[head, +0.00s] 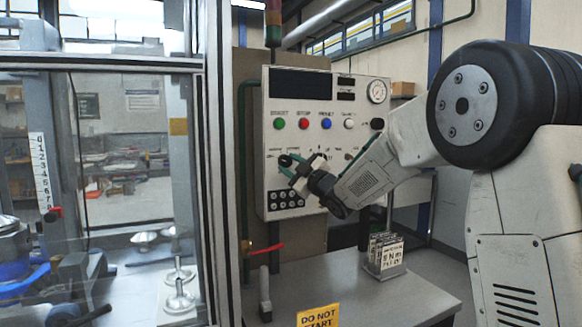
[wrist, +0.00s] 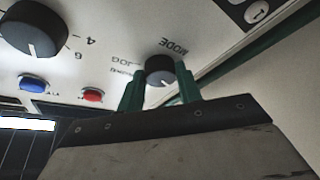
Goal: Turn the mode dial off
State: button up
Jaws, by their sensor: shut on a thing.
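The mode dial (wrist: 160,70) is a round black knob with a pale pointer mark, on the light control panel. In the wrist view the word MODE is beside it and JOG and another small label are to its left. My gripper (wrist: 161,88) has its two green fingers on either side of the dial and is shut on it. In the head view my gripper (head: 286,166) is at the lower left of the control panel (head: 325,105), and the dial is mostly hidden by the fingers. The pointer's exact setting is hard to read.
A larger numbered black knob (wrist: 32,28), a blue button (wrist: 32,82) and a red button (wrist: 92,95) are near the dial. A red-handled valve (head: 266,249) is below the panel. A glass-fronted machine stands left; a card rack (head: 384,254) stands on the bench.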

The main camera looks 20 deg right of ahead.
dwell(0.4)
jog(key=o, duration=1)
jog(key=v, duration=0.8)
jog(key=shift+w, duration=0.1)
